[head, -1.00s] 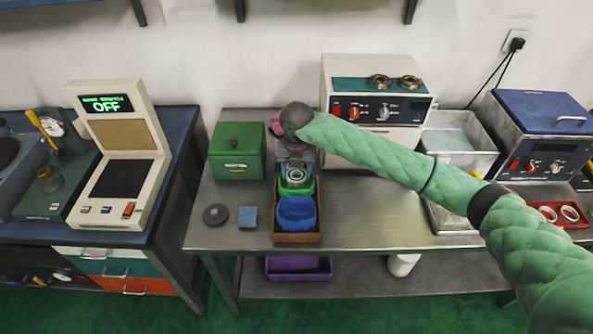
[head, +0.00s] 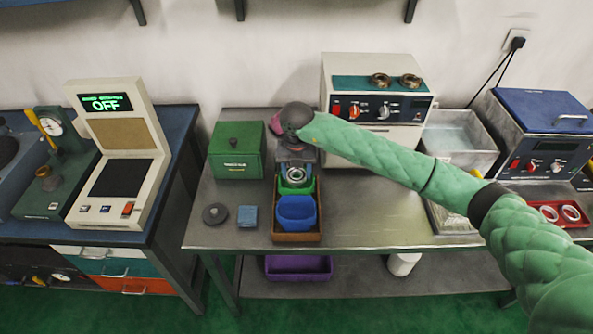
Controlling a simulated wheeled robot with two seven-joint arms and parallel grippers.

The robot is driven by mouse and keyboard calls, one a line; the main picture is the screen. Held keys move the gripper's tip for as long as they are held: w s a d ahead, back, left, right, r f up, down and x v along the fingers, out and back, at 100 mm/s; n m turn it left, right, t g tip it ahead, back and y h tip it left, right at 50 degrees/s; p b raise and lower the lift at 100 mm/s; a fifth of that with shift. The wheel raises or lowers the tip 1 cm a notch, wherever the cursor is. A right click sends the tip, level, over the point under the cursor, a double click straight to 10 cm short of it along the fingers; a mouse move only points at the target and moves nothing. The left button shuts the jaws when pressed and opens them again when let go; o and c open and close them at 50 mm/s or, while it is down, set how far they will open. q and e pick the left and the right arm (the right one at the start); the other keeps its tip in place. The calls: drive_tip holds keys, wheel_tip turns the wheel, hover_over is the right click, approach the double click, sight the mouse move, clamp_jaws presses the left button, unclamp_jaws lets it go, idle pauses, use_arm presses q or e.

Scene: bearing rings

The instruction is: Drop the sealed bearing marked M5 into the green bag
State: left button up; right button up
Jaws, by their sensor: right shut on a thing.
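My right gripper (head: 296,170) is above the brown tray (head: 297,238) on the steel table, shut on a silver ring-shaped bearing (head: 296,181). The bearing is over the green bag (head: 309,187), which stands in the tray behind a blue bag (head: 296,212). The bearing hides part of the green bag's opening. I cannot tell whether it is inside the rim or just above it. Any marking on the bearing is too small to read. My left gripper is not in view.
A green box (head: 237,151) stands left of the tray. A dark disc (head: 215,214) and a blue block (head: 247,217) lie on the table at front left. A control unit (head: 377,110) stands behind my right arm.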

drive_tip(key=o, duration=1.1)
drive_tip(key=shift+c, duration=0.2)
drive_tip(key=shift+r, duration=0.15)
wheel_tip(320, 180, up, 8)
drive_tip(key=p, duration=0.2)
